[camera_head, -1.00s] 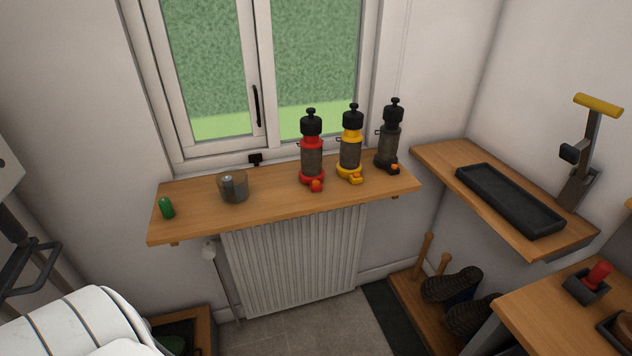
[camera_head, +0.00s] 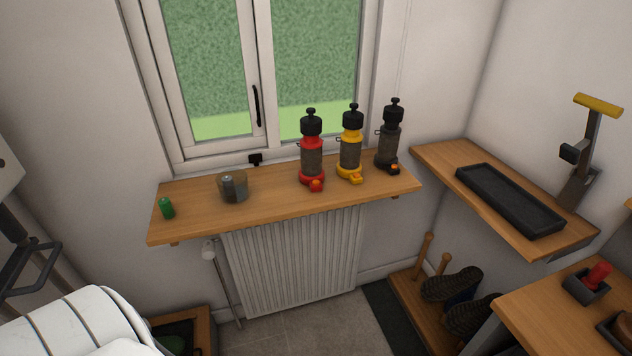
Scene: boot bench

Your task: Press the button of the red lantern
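The red lantern (camera_head: 312,160) stands upright on the wooden window shelf, leftmost of three similar lanterns. It has a black cap with a knob, a dark grey middle and a red base. Its orange-red button (camera_head: 316,185) is at the front of the base, facing the room. The button is in plain view and nothing touches it.
A yellow lantern (camera_head: 350,158) and a black lantern (camera_head: 388,150) stand close to its right. A grey cup-like holder (camera_head: 233,187) and a small green cylinder (camera_head: 167,208) are on the shelf's left part. A radiator (camera_head: 295,262) is below. A black tray (camera_head: 508,200) lies on the right shelf.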

